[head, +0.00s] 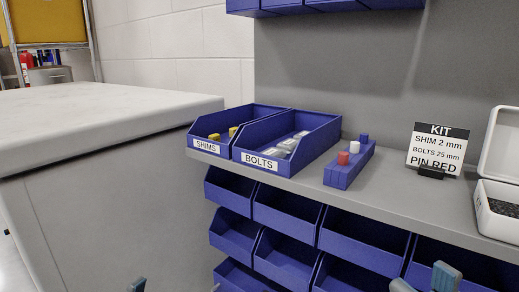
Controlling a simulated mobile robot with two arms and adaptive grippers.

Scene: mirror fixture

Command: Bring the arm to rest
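My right gripper (424,281) shows at the bottom edge, right of centre, in front of the lower blue bins. Its two blue-grey fingertips stand apart with nothing visible between them. Of my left gripper (137,285) only a small dark tip shows at the bottom edge, left of centre, so its opening cannot be judged. The rest of both arms is out of the picture.
A grey shelf (390,202) carries a SHIMS bin (207,146), a BOLTS bin (262,163), a blue pin block (341,177), a KIT sign (437,148) and an open white case (498,225). Blue bins (285,222) hang below. A pale counter (90,115) stands left.

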